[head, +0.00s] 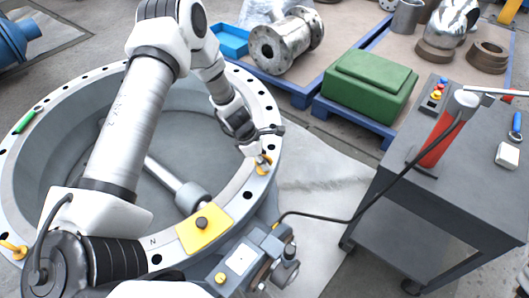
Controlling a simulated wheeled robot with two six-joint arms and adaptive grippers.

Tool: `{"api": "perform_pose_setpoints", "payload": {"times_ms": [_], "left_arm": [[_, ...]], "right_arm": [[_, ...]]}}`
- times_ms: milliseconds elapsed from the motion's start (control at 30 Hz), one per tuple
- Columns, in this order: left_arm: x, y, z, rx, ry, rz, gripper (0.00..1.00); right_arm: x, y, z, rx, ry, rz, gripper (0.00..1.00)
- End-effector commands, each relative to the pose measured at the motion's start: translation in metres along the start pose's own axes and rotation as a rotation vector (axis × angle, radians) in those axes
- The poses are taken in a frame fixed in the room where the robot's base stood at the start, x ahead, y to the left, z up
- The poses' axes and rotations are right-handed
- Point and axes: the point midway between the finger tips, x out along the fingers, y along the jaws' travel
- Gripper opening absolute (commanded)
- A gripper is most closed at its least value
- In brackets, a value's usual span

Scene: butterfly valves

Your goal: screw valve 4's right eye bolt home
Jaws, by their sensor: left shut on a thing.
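A large grey valve (22,172) with a bolt-holed flange ring fills the left half of the head view. A yellow eye bolt (264,166) stands at the right side of the ring. My left gripper (261,148) is over it, its fingers shut on the bolt's upper part, which they partly hide. How deep its thread sits cannot be seen. Another yellow eye bolt (14,249) is at the ring's left side. My right gripper is not in view.
A yellow plate (205,230) with a dark knob lies on the ring's front. A green tool (28,121) lies on the ring at left. A black cable (330,219) runs to a grey cart (398,195) at right. A green box (370,84) stands behind.

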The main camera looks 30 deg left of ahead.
Motion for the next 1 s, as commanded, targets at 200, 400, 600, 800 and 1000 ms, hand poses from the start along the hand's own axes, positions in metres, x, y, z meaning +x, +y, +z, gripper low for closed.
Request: {"api": "perform_pose_setpoints", "payload": {"times_ms": [200,400,600,800,1000], "left_arm": [[-0.003,-0.001,0.001,0.187,0.001,-0.079,0.0],[-0.001,-0.002,0.0,0.364,0.001,-0.152,0.0],[0.001,-0.002,-0.001,0.54,0.001,-0.224,0.0],[0.001,-0.003,-0.001,0.715,0.001,-0.297,0.0],[0.002,-0.003,-0.002,0.89,0.001,-0.369,0.0]], "right_arm": [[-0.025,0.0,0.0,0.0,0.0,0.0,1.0],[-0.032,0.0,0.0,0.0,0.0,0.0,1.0],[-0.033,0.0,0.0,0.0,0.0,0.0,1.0],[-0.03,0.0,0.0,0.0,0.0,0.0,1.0],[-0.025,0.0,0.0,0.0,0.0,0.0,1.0]]}}
